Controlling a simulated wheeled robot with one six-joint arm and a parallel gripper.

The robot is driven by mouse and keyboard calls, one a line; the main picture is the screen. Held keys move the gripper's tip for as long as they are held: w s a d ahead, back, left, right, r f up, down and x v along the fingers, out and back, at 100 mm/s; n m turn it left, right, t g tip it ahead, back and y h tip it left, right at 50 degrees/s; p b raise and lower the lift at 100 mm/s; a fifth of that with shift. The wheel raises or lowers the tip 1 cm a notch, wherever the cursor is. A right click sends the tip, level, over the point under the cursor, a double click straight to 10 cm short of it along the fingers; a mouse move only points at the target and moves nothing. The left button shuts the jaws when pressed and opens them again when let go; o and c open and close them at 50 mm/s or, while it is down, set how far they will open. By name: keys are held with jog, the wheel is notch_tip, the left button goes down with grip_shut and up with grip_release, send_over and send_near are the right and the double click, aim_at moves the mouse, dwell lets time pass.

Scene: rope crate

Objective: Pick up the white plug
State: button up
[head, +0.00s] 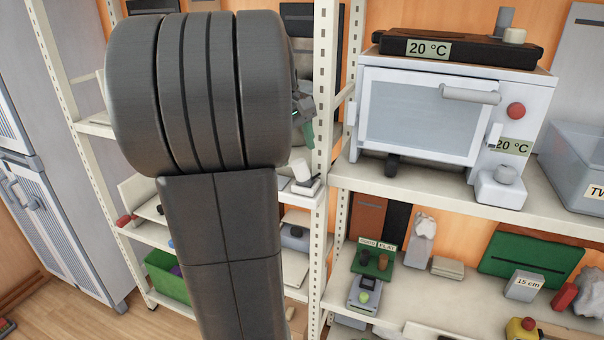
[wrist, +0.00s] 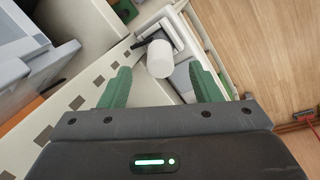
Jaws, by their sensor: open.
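The white plug (wrist: 160,59) is a short white cylinder in the upper middle of the wrist view. It sits at a grey and white device on a shelf and also shows in the head view (head: 300,169), right of my arm. My gripper (wrist: 158,84) has two green fingers, spread apart and empty. I cannot tell the exact gap. In the head view my arm hides most of the gripper; one green finger (head: 309,133) shows above the plug.
A perforated shelf post (wrist: 85,93) runs close by the left finger. A white oven (head: 420,115) stands on the shelf to the right. A green crate (head: 168,281) sits low at left. Wooden floor (wrist: 255,50) lies open to the right in the wrist view.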

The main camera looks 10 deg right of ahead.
aim_at(300, 161)
jog(key=shift+p+x, duration=0.55)
jog(key=shift+x, duration=2.7)
jog(key=shift+w+a, duration=0.1)
jog(key=shift+w, duration=0.1)
grip_shut()
jog(key=shift+r, duration=0.6)
notch_tip(300, 161, up, 3)
jog(key=shift+f+b, duration=0.2)
jog(key=shift+b, duration=0.25)
jog(key=s+a+b, duration=0.3)
jog(key=s+a, duration=0.7)
jog(key=s, duration=0.5)
jog(key=shift+b, duration=0.4)
